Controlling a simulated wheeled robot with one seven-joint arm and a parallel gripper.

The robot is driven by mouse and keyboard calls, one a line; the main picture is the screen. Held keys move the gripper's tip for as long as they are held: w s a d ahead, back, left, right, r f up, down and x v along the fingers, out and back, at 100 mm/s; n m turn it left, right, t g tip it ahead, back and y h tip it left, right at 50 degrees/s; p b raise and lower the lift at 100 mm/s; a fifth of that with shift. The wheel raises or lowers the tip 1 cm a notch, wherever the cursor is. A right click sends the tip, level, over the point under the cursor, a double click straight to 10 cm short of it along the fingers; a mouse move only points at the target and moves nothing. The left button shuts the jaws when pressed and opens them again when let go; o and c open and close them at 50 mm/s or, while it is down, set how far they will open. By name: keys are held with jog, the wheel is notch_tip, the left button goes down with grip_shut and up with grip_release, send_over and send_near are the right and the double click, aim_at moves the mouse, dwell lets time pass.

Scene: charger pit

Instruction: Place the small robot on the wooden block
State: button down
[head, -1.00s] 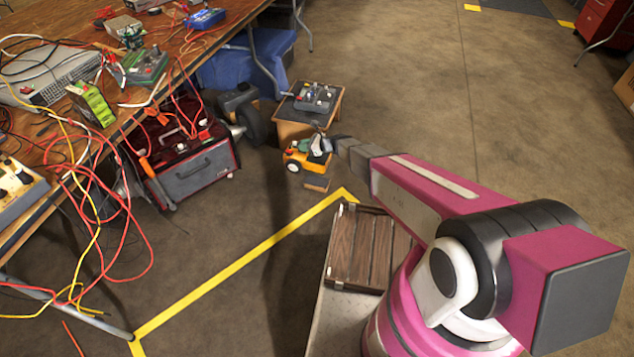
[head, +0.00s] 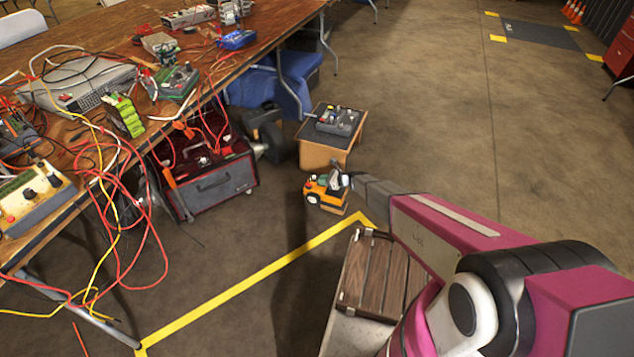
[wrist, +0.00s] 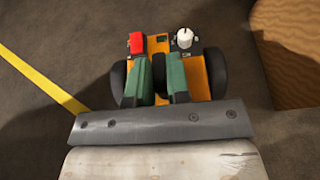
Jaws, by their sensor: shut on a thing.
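The small robot (head: 325,189) is orange with dark wheels and stands out low near the floor, in the middle of the head view. My gripper (head: 343,181) is shut on it from the right. In the wrist view, the small robot (wrist: 204,72) shows a red part and a white knob on top, with my gripper's green fingers (wrist: 160,75) closed around its middle. I cannot tell whether the two touch.
A wooden stool (head: 322,154) with a grey control box (head: 339,121) stands just behind; its side shows at the wrist view's upper right. A dark red case (head: 215,188) and a cable-strewn table (head: 255,50) are left. Yellow tape (head: 250,280) crosses the floor.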

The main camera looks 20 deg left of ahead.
jog(key=w+d+f, duration=0.2)
jog(key=w, duration=0.1)
jog(key=shift+w+d+f, duration=0.1)
jog(key=shift+d+f, duration=0.05)
jog(key=shift+f, duration=2.2)
jog(key=c, duration=1.1)
grip_release()
jog(key=shift+d+r, duration=0.15)
jog(key=shift+r, duration=0.1)
jog(key=w+v, duration=0.1)
jog(key=v, duration=1)
jog(key=shift+s+d, duration=0.4)
jog(key=shift+s, duration=0.1)
